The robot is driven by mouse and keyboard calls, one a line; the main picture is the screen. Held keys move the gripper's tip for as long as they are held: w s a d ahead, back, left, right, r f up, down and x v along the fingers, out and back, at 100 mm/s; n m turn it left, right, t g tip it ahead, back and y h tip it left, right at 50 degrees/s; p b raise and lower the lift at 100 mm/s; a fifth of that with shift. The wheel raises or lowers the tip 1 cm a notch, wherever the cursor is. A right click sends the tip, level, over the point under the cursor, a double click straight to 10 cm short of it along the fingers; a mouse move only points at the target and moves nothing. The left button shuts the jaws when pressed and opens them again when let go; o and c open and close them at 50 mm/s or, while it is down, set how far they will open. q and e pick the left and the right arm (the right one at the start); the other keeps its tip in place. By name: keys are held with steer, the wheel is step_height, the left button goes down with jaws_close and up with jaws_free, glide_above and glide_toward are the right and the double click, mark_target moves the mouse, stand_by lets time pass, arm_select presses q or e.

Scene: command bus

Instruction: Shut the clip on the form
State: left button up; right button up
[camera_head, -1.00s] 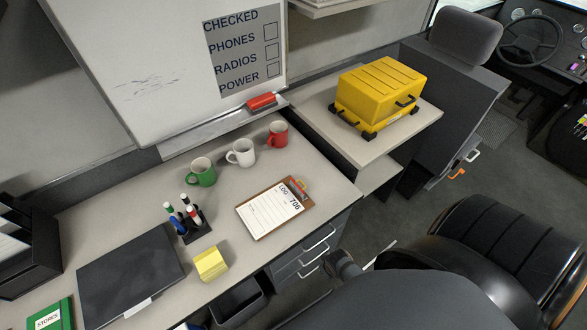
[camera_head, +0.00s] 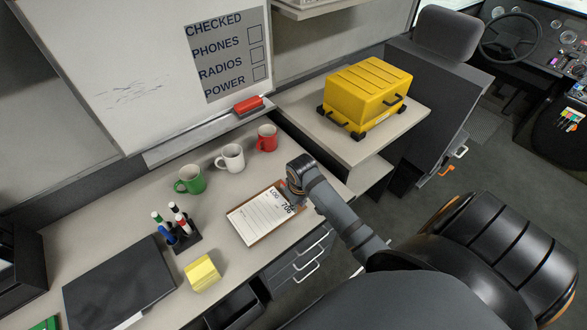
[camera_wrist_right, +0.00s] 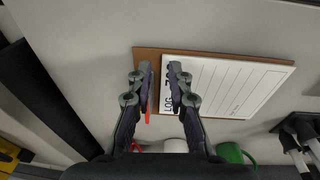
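The brown clipboard lies flat on the desk in the head view; its board edge shows in the right wrist view (camera_wrist_right: 205,54). The white form (camera_head: 257,217), headed LOG 706, lies on it and also shows in the right wrist view (camera_wrist_right: 235,85). My right gripper (camera_head: 291,193) is over the clip end and hides most of the clip. In the right wrist view my two fingers (camera_wrist_right: 158,68) are apart over that end. A thin red part, likely the clip lever (camera_wrist_right: 147,108), shows between them; whether the clip is open I cannot tell. My left gripper is not in view.
Green (camera_head: 189,180), white (camera_head: 231,158) and red (camera_head: 267,138) mugs stand behind the clipboard. A pen holder (camera_head: 182,240), yellow notes (camera_head: 202,273) and a dark folder (camera_head: 122,283) are to the left. A yellow case (camera_head: 366,92) stands on the side shelf behind my right arm.

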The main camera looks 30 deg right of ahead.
steer(key=shift+g+y, duration=0.3)
steer(key=shift+g, duration=0.4)
steer(key=w+d+r, duration=0.1)
steer(key=w+r, duration=0.1)
steer(key=w+d+r, duration=0.1)
steer(key=w+r, duration=0.1)
steer(key=w, duration=0.1)
steer(key=w+d+r, duration=0.2)
steer(key=w+r, duration=0.1)
steer(key=shift+w, duration=0.2)
steer(key=shift+s+a+f, duration=0.1)
steer(key=shift+f+b, duration=0.5)
steer(key=shift+b, duration=0.35)
step_height(320, 180, down, 4)
steer(key=b, duration=0.5)
steer(key=shift+f+b, duration=0.25)
steer(key=shift+b, duration=0.15)
steer(key=shift+f+p, duration=0.6)
steer(key=shift+f, duration=0.55)
